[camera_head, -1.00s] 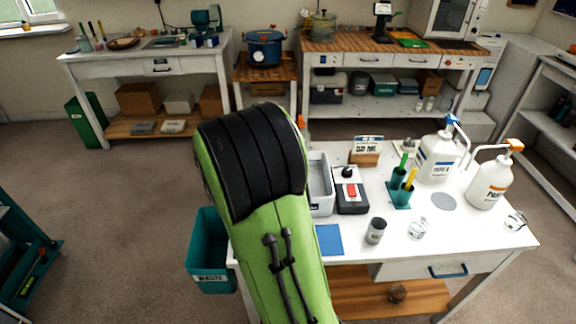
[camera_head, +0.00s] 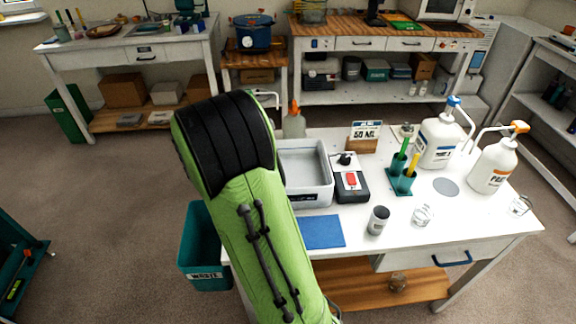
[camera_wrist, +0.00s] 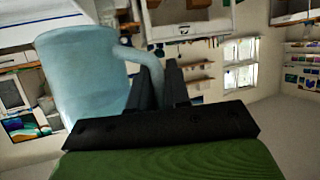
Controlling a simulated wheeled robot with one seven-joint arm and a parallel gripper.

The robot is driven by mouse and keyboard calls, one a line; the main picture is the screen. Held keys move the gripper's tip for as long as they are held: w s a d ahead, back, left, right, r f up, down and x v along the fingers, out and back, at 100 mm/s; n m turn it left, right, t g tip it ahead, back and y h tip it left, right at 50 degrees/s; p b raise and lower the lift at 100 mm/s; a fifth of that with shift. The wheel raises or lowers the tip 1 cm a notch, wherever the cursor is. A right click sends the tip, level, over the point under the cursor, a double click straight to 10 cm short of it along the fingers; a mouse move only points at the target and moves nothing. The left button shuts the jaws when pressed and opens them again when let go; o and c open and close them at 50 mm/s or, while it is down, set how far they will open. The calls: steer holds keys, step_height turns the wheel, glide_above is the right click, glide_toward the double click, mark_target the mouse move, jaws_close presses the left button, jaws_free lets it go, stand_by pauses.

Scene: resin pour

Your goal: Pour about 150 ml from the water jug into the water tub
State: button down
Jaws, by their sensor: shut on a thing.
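The water tub (camera_head: 322,194) is a white rectangular tub with a grey inside. It stands on the white table, just right of my arm in the head view. My gripper (camera_wrist: 160,78) shows in the wrist view, its dark fingers closed on the handle of the water jug (camera_wrist: 85,80). The jug is pale blue and translucent, and its water level cannot be made out. My green and black arm hides most of the gripper and jug in the head view. I see no stream of water.
A black-and-white device with a red button (camera_head: 351,184) stands beside the tub. A blue mat (camera_head: 321,232), a grey cup (camera_head: 377,220) and a clear cup (camera_head: 422,215) are in front. An orange-capped bottle (camera_head: 294,124) stands behind the tub. Pump bottles (camera_head: 438,142) stand right; a teal waste bin (camera_head: 205,250) is below left.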

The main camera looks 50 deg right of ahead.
steer(key=shift+s+d+p, duration=0.15)
steer(key=shift+p, duration=0.3)
steer(key=d+r+m+y+p, duration=0.1)
steer(key=s+d+r+m+y+p, duration=0.1)
steer(key=d+m+p, duration=0.1)
steer(key=shift+d+r+m+y, duration=0.2)
steer(key=shift+r+m+y, duration=0.1)
steer(key=shift+r, duration=0.05)
steer(key=shift+s+d+r+t+p, duration=0.2)
steer(key=shift+t+p, duration=0.1)
steer(key=shift+p, duration=0.15)
steer(key=shift+d+f+m+y, duration=0.15)
steer(key=shift+d+m+y, duration=0.15)
steer(key=shift+m, duration=0.1)
steer(key=shift+s+d+m+p, duration=0.15)
steer(key=shift+d+m+p, duration=0.2)
steer(key=shift+d, duration=0.1)
steer(key=shift+s+d+m+t+y+p, duration=0.1)
steer(key=shift+d+m+t+y+p, duration=0.1)
steer(key=shift+m+t+y+p, duration=0.25)
steer(key=shift+s+d+r+m+y+p, duration=0.25)
steer(key=shift+d+m+y+p, duration=0.35)
steer(key=shift+p, duration=0.5)
